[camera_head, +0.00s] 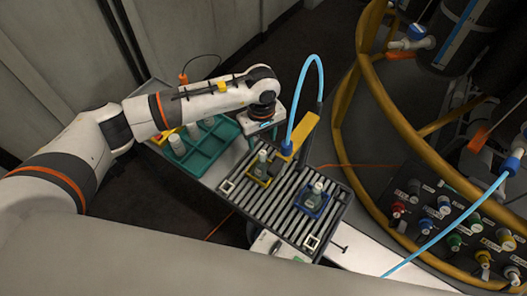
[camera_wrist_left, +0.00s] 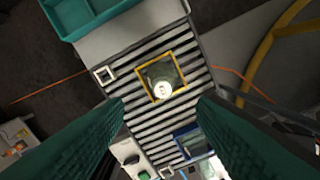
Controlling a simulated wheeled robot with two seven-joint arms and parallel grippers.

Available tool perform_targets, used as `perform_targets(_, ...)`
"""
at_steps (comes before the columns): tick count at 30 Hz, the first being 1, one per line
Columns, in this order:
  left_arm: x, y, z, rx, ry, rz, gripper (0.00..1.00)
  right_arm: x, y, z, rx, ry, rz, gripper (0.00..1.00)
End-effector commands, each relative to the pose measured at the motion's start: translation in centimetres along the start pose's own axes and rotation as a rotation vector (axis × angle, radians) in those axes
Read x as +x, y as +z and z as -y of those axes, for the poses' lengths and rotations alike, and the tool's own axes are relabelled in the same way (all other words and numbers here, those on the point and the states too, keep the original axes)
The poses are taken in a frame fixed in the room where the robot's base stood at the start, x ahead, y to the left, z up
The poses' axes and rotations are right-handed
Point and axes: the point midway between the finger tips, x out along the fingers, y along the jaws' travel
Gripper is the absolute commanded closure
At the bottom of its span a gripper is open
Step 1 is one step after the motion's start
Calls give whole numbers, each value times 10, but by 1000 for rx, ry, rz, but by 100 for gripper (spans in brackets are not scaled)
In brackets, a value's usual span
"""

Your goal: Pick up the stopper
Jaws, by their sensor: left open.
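The stopper appears to be the pale round cap (camera_wrist_left: 162,88) on top of a grey-green bottle (camera_head: 262,167), though I cannot tell for sure. The bottle stands upright in a yellow square frame (camera_wrist_left: 140,84) on a slatted tray. My left gripper (camera_head: 264,130) is above and slightly behind this bottle in the head view. In the left wrist view its two teal-padded fingers (camera_wrist_left: 160,104) are spread wide, with the cap seen between them and nothing held. A second bottle with a pale top (camera_head: 316,190) stands in a blue frame. My right gripper is not in view.
A teal tray (camera_head: 215,150) with pale containers lies left of the slatted tray (camera_head: 238,200). A yellow upright piece (camera_head: 302,132) with a blue hose (camera_head: 298,85) stands close to my gripper. A yellow tubular rail (camera_head: 345,160) and a panel of coloured knobs (camera_head: 450,222) are at right.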

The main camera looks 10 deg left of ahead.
Motion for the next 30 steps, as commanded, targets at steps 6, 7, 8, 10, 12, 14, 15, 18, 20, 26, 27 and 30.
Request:
perform_targets(6, 20, 0, 1, -1, -1, -1, 49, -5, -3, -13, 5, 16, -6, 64)
perform_targets(7, 22, 0, 0, -1, -1, -1, 49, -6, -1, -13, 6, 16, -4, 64)
perform_targets(8, 24, 0, 0, -2, 0, -1, 49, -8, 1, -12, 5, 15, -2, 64)
perform_targets(10, 32, -1, 0, -3, 2, -3, 49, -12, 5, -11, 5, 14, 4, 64)
perform_targets(12, 43, -1, 1, -3, 2, -4, 49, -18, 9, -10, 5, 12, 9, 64)
perform_targets(14, 54, -1, 1, -3, 2, -3, 49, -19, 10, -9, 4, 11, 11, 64)
perform_targets(15, 59, 0, 2, -2, 0, -3, 49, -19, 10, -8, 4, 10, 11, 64)
perform_targets(18, 68, 0, 2, -2, -1, -1, 49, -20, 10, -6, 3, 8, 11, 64)
perform_targets(20, 71, 1, 1, -2, -1, 0, 49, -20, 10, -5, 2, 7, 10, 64)
perform_targets(26, 72, 1, 2, -1, -2, 0, 49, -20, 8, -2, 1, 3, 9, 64)
perform_targets(27, 72, 1, 2, -1, -2, 0, 55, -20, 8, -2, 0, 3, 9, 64)
perform_targets(30, 71, 1, 2, -1, -2, 0, 72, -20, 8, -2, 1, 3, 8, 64)
